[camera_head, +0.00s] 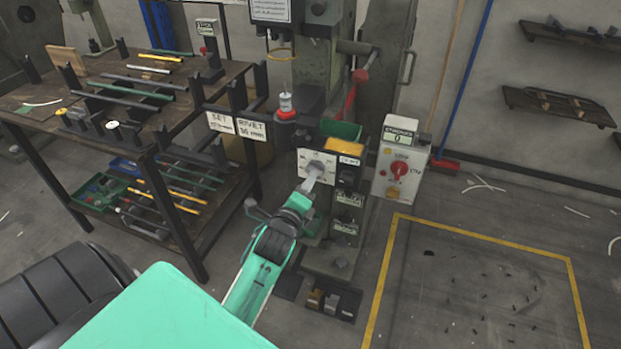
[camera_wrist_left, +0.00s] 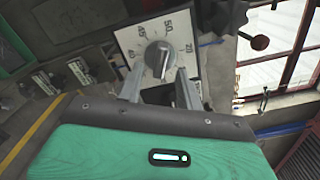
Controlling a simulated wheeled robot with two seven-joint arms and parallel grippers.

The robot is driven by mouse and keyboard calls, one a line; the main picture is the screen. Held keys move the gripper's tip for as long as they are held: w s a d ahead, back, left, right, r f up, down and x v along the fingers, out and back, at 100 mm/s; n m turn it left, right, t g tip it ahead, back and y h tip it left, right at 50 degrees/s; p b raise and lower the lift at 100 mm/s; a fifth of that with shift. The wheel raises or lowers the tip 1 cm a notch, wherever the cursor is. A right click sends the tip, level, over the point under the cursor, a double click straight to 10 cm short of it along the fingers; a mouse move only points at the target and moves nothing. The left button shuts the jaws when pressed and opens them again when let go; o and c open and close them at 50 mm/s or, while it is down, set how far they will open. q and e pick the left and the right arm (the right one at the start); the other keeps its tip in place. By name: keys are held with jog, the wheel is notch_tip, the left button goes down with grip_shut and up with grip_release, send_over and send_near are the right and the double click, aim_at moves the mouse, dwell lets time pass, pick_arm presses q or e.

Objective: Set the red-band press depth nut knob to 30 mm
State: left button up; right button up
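The depth nut knob (camera_wrist_left: 158,57) is a round grey knob on a white square dial plate (camera_wrist_left: 185,27) with printed numbers, tilted in the left wrist view. A pale pointer line on it runs toward the gripper side; the exact value is unclear. In the head view the dial plate (camera_head: 309,158) is on the front of the press (camera_head: 308,65). My left gripper (camera_wrist_left: 160,78) has its two fingers apart, one toward each side of the knob; contact cannot be told. In the head view the left gripper (camera_head: 311,181) reaches the dial and hides part of it. My right gripper is out of view.
A grey control box (camera_head: 399,170) with a red knob and a display stands right of the dial. A workbench (camera_head: 140,135) with rods and tools is at left, with signs (camera_head: 236,126) on its edge.

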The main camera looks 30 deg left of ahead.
pick_arm(q)
jog(key=shift+x, duration=1.4)
grip_shut()
